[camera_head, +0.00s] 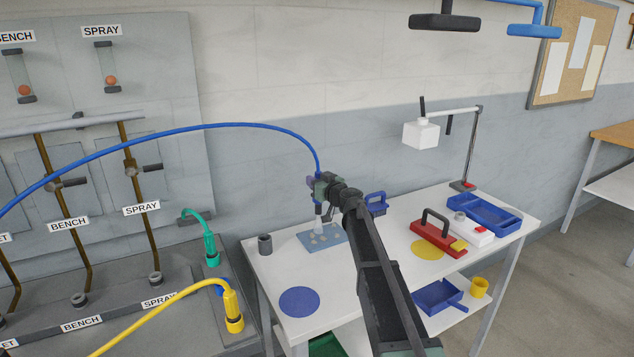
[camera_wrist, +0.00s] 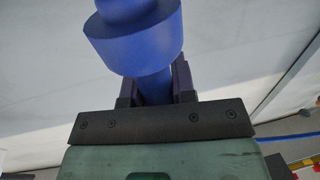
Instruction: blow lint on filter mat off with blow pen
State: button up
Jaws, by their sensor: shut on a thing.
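My gripper (camera_head: 318,188) is over the back of the white table, shut on the blow pen. In the wrist view a thick blue body of the blow pen (camera_wrist: 140,42) stands between the two dark fingers (camera_wrist: 155,88). A blue hose (camera_head: 240,126) arches from the left to its top. The pen's lower end points down over the filter mat (camera_head: 337,242), a light blue sheet lying on the table. A pale, whitish patch shows between the pen's tip and the mat. Several small pale tufts of lint (camera_head: 322,237) appear on the mat; some of it is hidden.
A grey cup (camera_head: 265,244) and a blue disc (camera_head: 299,302) are left on the table. A red tool (camera_head: 438,236), a yellow disc (camera_head: 424,251) and a blue tray (camera_head: 486,212) are right. A lamp (camera_head: 421,134) stands behind. Yellow (camera_head: 234,312) and green (camera_head: 210,245) hose ends stand left.

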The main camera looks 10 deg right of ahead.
jog(key=shift+f, duration=0.4)
jog(key=shift+w+d+r, duration=0.1)
jog(key=shift+d+r, duration=0.05)
jog(key=shift+d, duration=0.05)
jog(key=d, duration=0.1)
jog(key=w+d, duration=0.1)
jog(key=d, duration=0.3)
jog(key=shift+w+d, duration=0.25)
jog(key=shift+w, duration=0.1)
jog(key=s+a, duration=0.8)
jog(key=shift+a, duration=0.3)
jog(key=shift+d, duration=0.1)
dwell(0.9)
